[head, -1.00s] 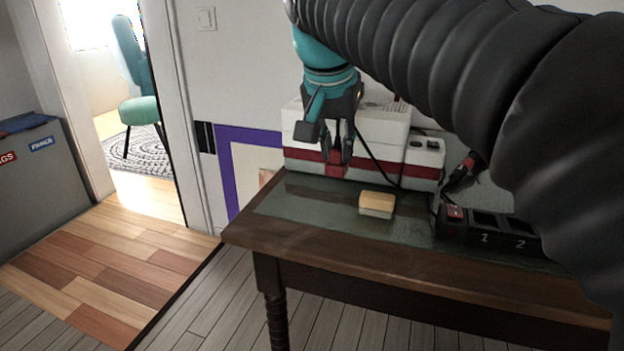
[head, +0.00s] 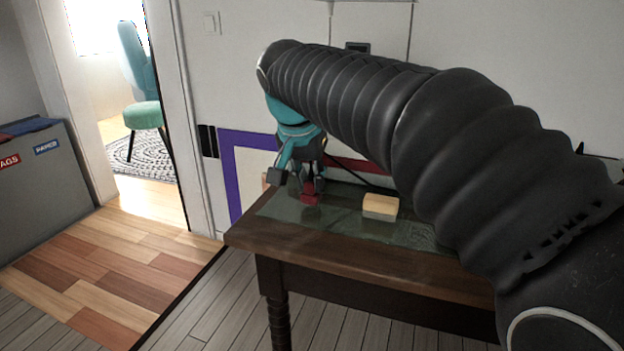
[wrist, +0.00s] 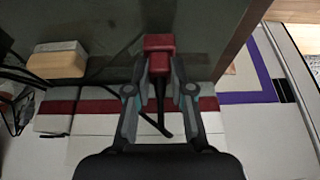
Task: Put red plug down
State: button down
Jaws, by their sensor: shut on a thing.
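The red plug (head: 310,198) is between the fingertips of my gripper (head: 307,184), low over the left end of the table's dark glassy top (head: 285,208). In the wrist view the red plug (wrist: 159,54) sits between the two fingers of my gripper (wrist: 160,88), which are shut on it. A dark cable runs from the plug. I cannot tell whether the plug touches the table top.
A sponge-like block (head: 380,206), tan on top, lies on the table to the right of the plug. A white box with a red band (wrist: 92,107) stands behind, largely hidden by my arm in the head view. The table's left edge is close to the plug.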

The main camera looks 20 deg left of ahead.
jog(key=shift+f, duration=0.4)
jog(key=shift+f+b, duration=0.2)
jog(key=shift+b, duration=0.15)
jog(key=c, duration=1)
grip_release()
jog(key=p+v, duration=0.1)
jog(key=v, duration=0.3)
jog(key=p+v, duration=0.1)
jog(key=v, duration=0.8)
jog(key=shift+w+r+p, duration=0.2)
jog(key=shift+w+p, duration=0.05)
jog(key=shift+p, duration=0.15)
